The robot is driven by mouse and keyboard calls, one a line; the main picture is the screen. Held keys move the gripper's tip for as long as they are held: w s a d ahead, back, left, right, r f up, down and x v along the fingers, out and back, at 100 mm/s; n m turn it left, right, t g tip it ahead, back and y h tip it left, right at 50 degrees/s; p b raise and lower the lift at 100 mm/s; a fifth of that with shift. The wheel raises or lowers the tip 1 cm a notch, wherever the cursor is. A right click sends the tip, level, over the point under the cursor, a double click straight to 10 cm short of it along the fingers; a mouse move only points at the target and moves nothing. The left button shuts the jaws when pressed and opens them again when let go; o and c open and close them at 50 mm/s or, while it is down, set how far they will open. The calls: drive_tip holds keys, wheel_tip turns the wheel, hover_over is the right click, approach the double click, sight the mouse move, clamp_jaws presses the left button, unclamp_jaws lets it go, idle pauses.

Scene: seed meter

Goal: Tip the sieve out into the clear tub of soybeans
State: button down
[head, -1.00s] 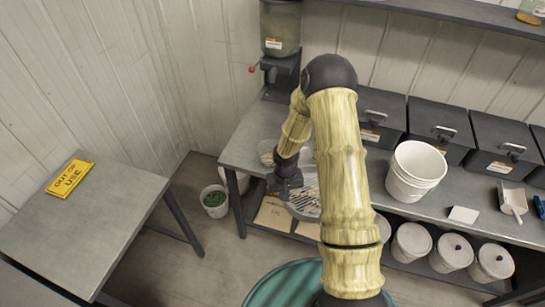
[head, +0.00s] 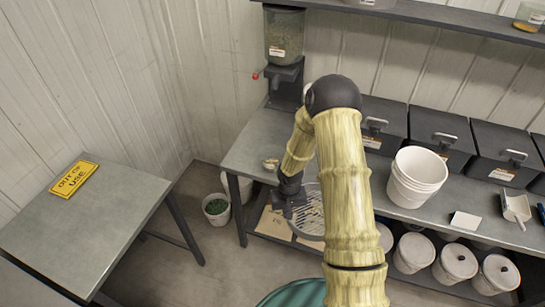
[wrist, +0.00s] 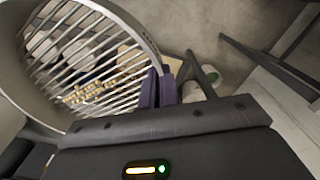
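My gripper (head: 290,203) is shut on the rim of the round grey sieve (head: 309,222), out past the bench's front edge. In the wrist view the two dark purple fingers (wrist: 158,88) meet at the sieve's rim (wrist: 137,32). Pale yellow beans (wrist: 92,92) lie bunched on its slotted floor. A small clear container with pale contents (head: 270,163), seemingly the tub of soybeans, stands on the bench to the left of my arm. My arm hides part of the sieve and of the bench behind it.
The grey bench (head: 258,133) carries a seed hopper (head: 285,40), dark bins (head: 440,130) and a white bucket (head: 417,178). A pail of green stuff (head: 216,208) stands on the floor. The left table (head: 100,220) bears only a yellow sign (head: 73,179).

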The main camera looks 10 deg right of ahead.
wheel_tip(320, 180, down, 5)
drive_tip(key=b, duration=0.4)
drive_tip(key=shift+w+b, duration=0.15)
drive_tip(key=shift+b, duration=0.15)
drive_tip(key=shift+s, duration=0.2)
